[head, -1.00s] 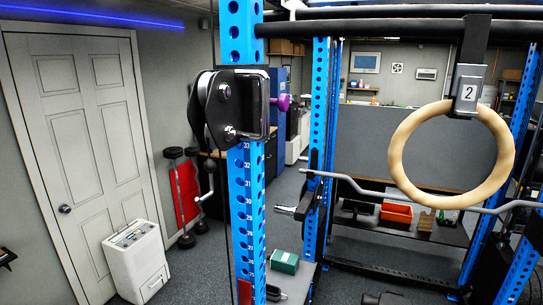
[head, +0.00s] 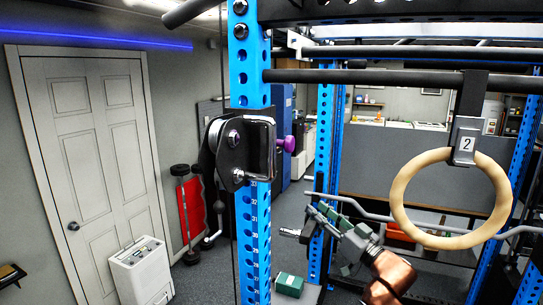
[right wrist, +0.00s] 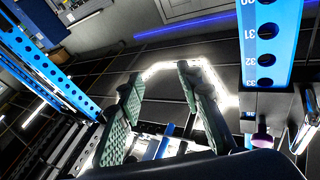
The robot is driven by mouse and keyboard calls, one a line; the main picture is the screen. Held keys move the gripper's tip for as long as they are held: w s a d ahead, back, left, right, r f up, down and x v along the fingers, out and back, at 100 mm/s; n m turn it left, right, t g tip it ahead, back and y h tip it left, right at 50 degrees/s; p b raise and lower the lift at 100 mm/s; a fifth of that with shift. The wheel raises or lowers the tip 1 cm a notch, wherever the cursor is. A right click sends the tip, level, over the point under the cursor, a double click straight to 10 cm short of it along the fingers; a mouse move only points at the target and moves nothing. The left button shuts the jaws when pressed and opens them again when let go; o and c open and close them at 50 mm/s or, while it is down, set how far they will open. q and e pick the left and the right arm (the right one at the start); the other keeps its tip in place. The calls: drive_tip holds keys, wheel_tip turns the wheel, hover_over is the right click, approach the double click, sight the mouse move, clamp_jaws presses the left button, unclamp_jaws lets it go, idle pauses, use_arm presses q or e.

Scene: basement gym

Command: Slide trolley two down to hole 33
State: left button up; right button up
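A black trolley (head: 262,150) with a purple knob (head: 285,144) on its right side sits around the blue upright (head: 250,75). The number 33 shows just below the trolley, with lower numbers further down. A plate marked 2 (head: 466,144) is on the strap of a wooden ring (head: 402,205) at the right; I see no number on the trolley. My right gripper (head: 322,213) is open and empty, below and right of the knob. In the right wrist view its green fingers (right wrist: 165,105) are apart, with the purple knob (right wrist: 262,138) right of them and not between them. My left gripper is not in view.
A silver crank (head: 213,236) hangs at the trolley's left. A curved grey bar (head: 345,203) crosses behind my right gripper. A green box (head: 289,285) lies low beside the upright. A white dehumidifier-like box (head: 140,270) stands by the door (head: 85,140).

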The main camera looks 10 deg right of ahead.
drive_tip(key=s+a+r+n+g+y+p, duration=0.1)
drive_tip(key=s+a+r+n+y, duration=0.2)
drive_tip(key=r, duration=0.4)
drive_tip(key=s+a+r+y, duration=0.1)
drive_tip(key=s+a+r, duration=0.2)
drive_tip(key=s+r, duration=0.35)
drive_tip(key=n+g+y, duration=0.2)
drive_tip(key=n+y, duration=0.1)
approach(275, 151)
drive_tip(key=x, duration=0.4)
drive_tip(key=p+x, duration=0.3)
drive_tip(key=x, duration=0.4)
drive_tip(key=shift+w+p, duration=0.1)
drive_tip(key=shift+p, duration=0.3)
drive_tip(key=shift+c, duration=0.3)
clamp_jaws()
